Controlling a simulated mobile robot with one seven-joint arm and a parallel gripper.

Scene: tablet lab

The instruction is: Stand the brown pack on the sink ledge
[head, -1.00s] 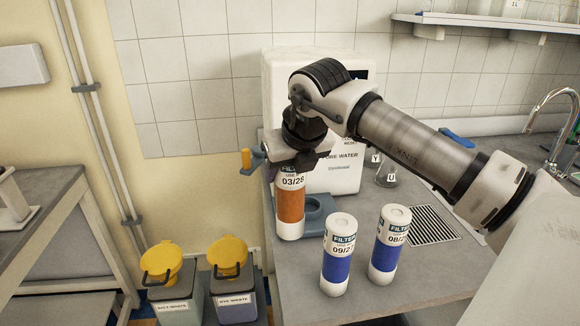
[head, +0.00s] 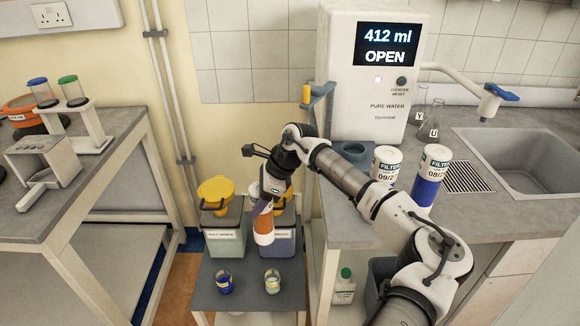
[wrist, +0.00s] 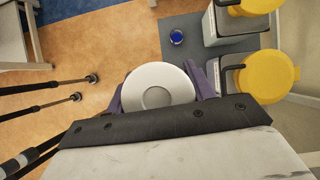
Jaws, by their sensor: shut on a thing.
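The brown pack (head: 264,226), a white filter cartridge with an orange-brown band, hangs slightly tilted in my gripper (head: 270,192). It is off the counter, in front of the yellow-lidded bins in the head view. In the wrist view its round white end (wrist: 160,88) sits between the purple fingers of my gripper (wrist: 158,95), which are shut on it. The sink (head: 522,165) is at the right of the head view, set in the grey counter (head: 465,215). My arm crosses in front of part of the counter.
Two blue-banded filter cartridges (head: 430,180) stand on the counter near a drain grille (head: 466,177). The water dispenser (head: 368,95) reads 412 ml OPEN. Two flasks (head: 433,122) stand behind. Waste bins (head: 224,232) and a low table with small jars (head: 225,282) are below the pack.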

